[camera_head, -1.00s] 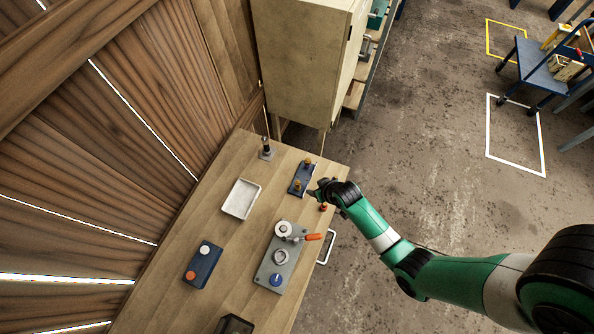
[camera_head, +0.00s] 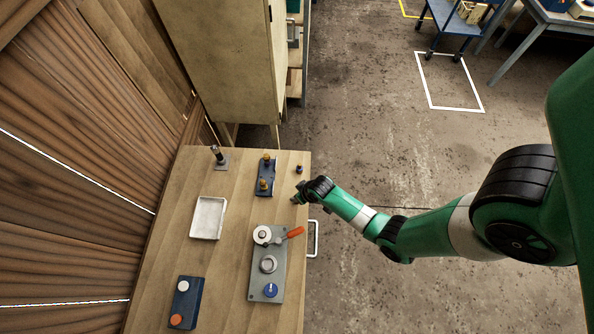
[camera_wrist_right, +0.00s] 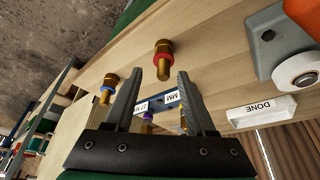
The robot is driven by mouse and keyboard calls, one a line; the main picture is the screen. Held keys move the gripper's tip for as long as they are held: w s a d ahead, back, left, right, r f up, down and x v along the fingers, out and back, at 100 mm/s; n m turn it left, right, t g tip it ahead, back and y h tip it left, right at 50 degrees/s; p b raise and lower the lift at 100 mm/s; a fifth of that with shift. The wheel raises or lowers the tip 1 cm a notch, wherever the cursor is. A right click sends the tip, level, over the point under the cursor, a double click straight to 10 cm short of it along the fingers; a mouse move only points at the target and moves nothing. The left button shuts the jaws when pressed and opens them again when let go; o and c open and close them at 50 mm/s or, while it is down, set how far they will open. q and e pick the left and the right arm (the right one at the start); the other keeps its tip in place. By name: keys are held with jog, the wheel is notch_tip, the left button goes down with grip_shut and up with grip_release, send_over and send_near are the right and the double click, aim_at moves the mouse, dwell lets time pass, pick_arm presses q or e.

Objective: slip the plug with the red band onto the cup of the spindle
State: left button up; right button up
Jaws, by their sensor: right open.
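The brass plug with the red band (camera_wrist_right: 163,57) stands on the wooden table in the right wrist view, just beyond my fingertips and roughly centred between them. My right gripper (camera_wrist_right: 160,73) is open and empty. In the head view my right gripper (camera_head: 299,198) is at the table's right edge and hides this plug. A dark upright post on a small grey base (camera_head: 218,157) stands at the far left of the table and may be the spindle. I cannot make out its cup. My left gripper is not in view.
A blue-banded plug (camera_head: 299,169) stands beyond my right gripper. A blue rack (camera_head: 265,187) holds two brass plugs. A white tray (camera_head: 208,217), a grey fixture (camera_head: 263,277) with an orange lever (camera_head: 294,232), and a blue button box (camera_head: 184,297) stand nearby. A cabinet (camera_head: 225,65) is behind.

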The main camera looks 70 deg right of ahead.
jog(key=b+x, duration=0.3)
jog(key=x, duration=0.2)
jog(key=shift+w+a+f, duration=0.1)
jog(key=shift+w+a, duration=0.05)
grip_shut()
